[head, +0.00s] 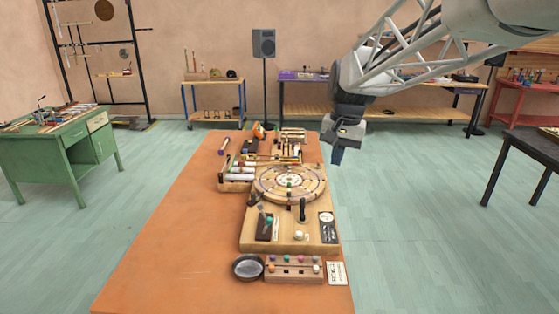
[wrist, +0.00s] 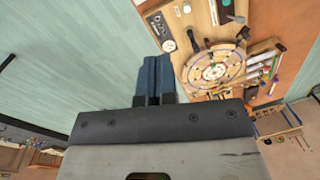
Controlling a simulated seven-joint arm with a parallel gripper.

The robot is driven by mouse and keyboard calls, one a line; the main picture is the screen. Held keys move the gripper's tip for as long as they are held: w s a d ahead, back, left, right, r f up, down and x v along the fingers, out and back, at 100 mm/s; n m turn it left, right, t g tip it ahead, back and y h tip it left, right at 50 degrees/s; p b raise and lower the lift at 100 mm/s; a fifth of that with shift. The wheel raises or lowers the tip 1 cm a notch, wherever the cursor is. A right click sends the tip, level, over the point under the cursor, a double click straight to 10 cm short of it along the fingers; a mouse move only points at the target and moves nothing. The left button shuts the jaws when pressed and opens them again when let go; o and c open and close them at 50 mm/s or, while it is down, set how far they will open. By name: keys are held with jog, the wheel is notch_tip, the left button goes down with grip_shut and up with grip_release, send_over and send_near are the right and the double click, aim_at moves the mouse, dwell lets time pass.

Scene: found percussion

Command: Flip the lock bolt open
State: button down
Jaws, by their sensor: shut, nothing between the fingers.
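A wooden board (head: 282,243) lies on the orange table and carries a round dial (head: 290,183), a black upright handle (head: 302,209), a white knob (head: 298,235) and two dark plates with fittings, one at left (head: 264,226) and one at right (head: 328,229). I cannot tell for certain which fitting is the lock bolt. My gripper (head: 337,157) is shut and empty, raised beyond the table's right edge, apart from the board. In the wrist view my gripper's blue fingers (wrist: 153,72) are together, with the board (wrist: 203,18) and dial (wrist: 214,72) beyond them.
A dark round pan (head: 247,266), a wooden block with coloured knobs (head: 293,269) and a white card (head: 337,273) lie at the board's near side. Mallets and tubes crowd the far side. The table's left part (head: 180,240) is clear.

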jog(key=w+a+f+m+g, duration=0.1)
jog(key=w+a+f, duration=0.15)
jog(key=w, duration=0.45)
jog(key=w+a+f, duration=0.2)
jog(key=w+a, duration=0.1)
jog(key=w, duration=0.5)
jog(key=w+a+f+m+g, duration=0.1)
jog(key=w+a+f, duration=0.15)
jog(key=w, duration=0.45)
jog(key=w+a+f+m+g, duration=0.1)
jog(key=w+a+f, duration=0.4)
jog(key=w, duration=0.3)
jog(key=w+a+f+y, duration=0.1)
jog(key=w+a+f, duration=0.5)
jog(key=w+f, duration=0.2)
jog(key=shift+w+a+f+m+g, duration=0.15)
jog(key=shift+w+f+m+g, duration=0.15)
jog(key=shift+w+m+g, duration=0.15)
jog(key=x, duration=1)
jog(key=shift+a, duration=0.1)
jog(key=shift+s+a, duration=0.55)
jog(key=shift+s, duration=0.3)
jog(key=shift+s+a, duration=0.55)
jog(key=shift+s, duration=0.25)
